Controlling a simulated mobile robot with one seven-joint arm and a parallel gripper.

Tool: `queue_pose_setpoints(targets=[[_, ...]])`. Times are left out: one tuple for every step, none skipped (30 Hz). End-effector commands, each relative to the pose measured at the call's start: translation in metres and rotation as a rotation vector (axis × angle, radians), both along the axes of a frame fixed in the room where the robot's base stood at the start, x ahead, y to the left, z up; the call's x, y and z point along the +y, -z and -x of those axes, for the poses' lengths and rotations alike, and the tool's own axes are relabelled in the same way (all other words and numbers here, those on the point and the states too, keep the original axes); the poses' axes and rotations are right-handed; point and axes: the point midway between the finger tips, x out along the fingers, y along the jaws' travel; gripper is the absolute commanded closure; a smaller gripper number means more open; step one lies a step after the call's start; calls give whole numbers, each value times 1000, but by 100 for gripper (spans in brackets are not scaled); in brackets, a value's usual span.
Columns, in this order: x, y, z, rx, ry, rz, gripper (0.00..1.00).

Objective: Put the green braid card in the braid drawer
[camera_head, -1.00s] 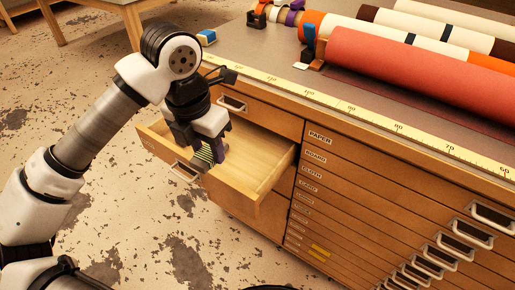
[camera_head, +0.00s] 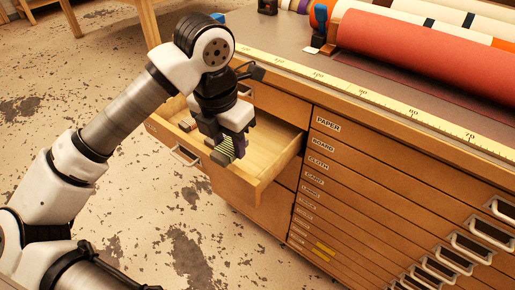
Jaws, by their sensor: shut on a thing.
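The green braid card (camera_head: 229,148) is a small striped piece, partly hidden by the fingers. My gripper (camera_head: 225,149) points down and is shut on it. The pale wooden drawer (camera_head: 262,181) is pulled out at the left end of the cabinet. My gripper and the card appear over its open inside, close behind the front panel. I cannot tell whether the card touches the drawer floor. My arm hides part of the drawer's left side. The drawer's front label is too small to read.
A small dark thing (camera_head: 187,124) is in the drawer's left part. To the right are several shut, labelled drawers with metal handles (camera_head: 467,249). The worktop above carries a yellow ruler strip (camera_head: 372,97), a red roll (camera_head: 430,50) and other rolls. The drawer's right part looks bare.

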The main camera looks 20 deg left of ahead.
Motion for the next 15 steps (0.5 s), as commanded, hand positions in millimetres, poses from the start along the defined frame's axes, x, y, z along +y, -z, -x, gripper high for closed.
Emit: queue_pose_setpoints(targets=[[-6,-2,-13,1,5,1,83],[-9,-2,-21,1,4,0,83],[-12,-2,-30,2,3,1,83],[-15,-2,-37,2,4,0,83],[-17,-2,-43,1,3,1,83],[-20,-2,-51,1,4,1,83],[-22,-2,-57,1,3,1,83],[-24,-1,-63,1,2,0,83],[-27,-2,-70,1,2,1,83],[-28,-2,-76,1,1,3,83],[-31,-2,-81,0,2,2,83],[-33,-1,-88,0,1,1,83],[-31,9,-85,3,-1,3,83],[-31,16,-84,4,-1,3,83],[-31,24,-84,3,-1,3,83]])
